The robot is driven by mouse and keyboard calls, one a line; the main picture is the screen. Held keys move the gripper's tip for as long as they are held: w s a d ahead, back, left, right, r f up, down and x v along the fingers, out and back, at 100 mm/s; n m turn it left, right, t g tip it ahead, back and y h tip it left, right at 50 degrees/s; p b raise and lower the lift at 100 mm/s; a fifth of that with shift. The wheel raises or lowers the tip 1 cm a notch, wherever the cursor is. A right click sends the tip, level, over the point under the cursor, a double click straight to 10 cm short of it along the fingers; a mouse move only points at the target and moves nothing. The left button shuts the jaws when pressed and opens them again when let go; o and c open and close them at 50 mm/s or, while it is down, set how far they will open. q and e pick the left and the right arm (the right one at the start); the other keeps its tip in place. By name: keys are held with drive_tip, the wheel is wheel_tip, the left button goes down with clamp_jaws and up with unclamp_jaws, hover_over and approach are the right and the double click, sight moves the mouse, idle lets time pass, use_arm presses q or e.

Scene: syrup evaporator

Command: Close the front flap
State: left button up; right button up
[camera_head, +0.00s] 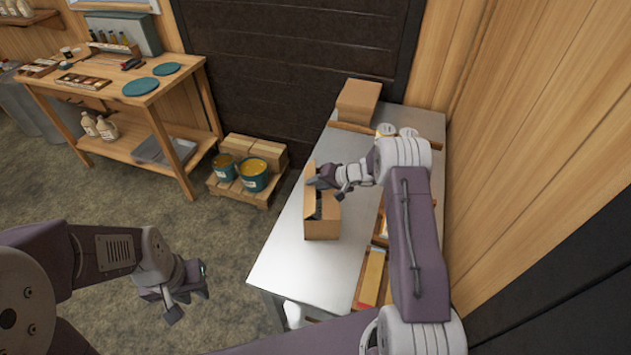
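An open cardboard box (322,228) stands on the grey metal table (283,255). A flap stands up along its left side, and the inside looks dark. I cannot tell which flap is the front one. My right gripper (318,183) is at the far end of the box opening, over or beside its upper edge. Its fingers are small and partly hidden, so I cannot tell whether they are apart or touching the cardboard. My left gripper (190,300) hangs over the floor to the left of the table, away from the box. Its fingers appear apart and empty.
A closed cardboard box (358,101) stands at the table's far end. Wooden strips and trays lie along the right side, partly behind my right arm. A pallet with cans (254,174) and cartons stands on the floor left of the table. A wooden workbench (110,88) is further left.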

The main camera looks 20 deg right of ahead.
drive_tip(key=shift+w+a+f, duration=0.1)
drive_tip(key=shift+a+f, duration=0.05)
drive_tip(key=shift+f, duration=0.05)
clamp_jaws()
drive_tip(key=shift+f, duration=0.1)
idle(1.2)
